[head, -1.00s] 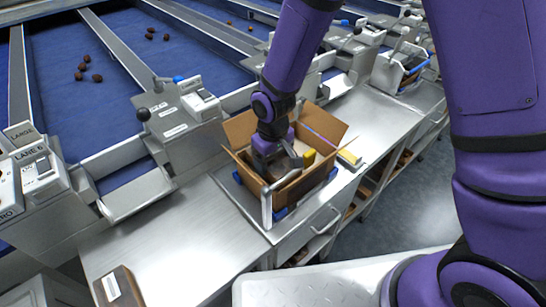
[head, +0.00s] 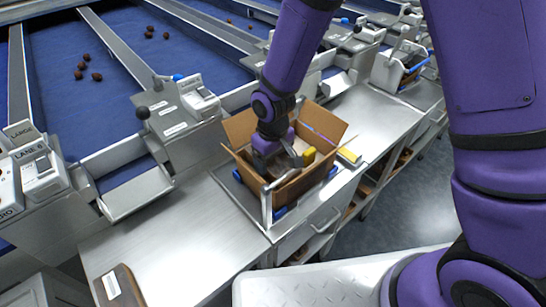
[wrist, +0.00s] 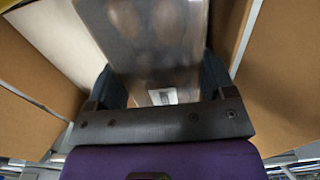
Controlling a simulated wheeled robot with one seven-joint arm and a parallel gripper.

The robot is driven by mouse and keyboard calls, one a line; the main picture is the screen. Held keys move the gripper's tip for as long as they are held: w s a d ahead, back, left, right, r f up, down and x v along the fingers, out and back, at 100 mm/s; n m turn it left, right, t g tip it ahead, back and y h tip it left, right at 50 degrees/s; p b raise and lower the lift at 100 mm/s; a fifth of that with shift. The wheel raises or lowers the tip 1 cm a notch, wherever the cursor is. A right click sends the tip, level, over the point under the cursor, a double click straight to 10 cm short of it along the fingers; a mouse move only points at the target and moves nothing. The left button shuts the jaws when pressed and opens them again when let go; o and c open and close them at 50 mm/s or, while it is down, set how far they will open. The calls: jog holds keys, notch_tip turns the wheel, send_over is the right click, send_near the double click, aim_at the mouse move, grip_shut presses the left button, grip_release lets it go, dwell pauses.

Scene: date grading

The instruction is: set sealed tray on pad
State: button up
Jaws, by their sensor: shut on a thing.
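My gripper (wrist: 163,95) is shut on the sealed tray (wrist: 155,50), a tray under a cloudy clear film with brown dates dimly visible through it and a small pale label near its close end. In the head view, my gripper reaches down into an open cardboard carton (head: 238,130) on the steel bench. The carton and my wrist hide most of the held tray there. In the wrist view, brown carton walls (wrist: 275,85) stand on both sides. I cannot make out the pad for certain, nor whether the tray touches anything below.
The carton's flaps stand open, with a metal bar frame (head: 266,205) at its front corner. A yellow block (head: 349,156) lies just right of it. Clear bench (head: 190,235) lies to the left, with a brown labelled item (head: 128,285) near its front. Blue sorting lanes (head: 75,60) are behind.

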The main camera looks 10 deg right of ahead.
jog(key=shift+f, duration=0.55)
jog(key=o, duration=1)
jog(key=shift+c, duration=0.2)
notch_tip(320, 180, up, 12)
dwell(1.5)
jog(key=shift+r, duration=0.1)
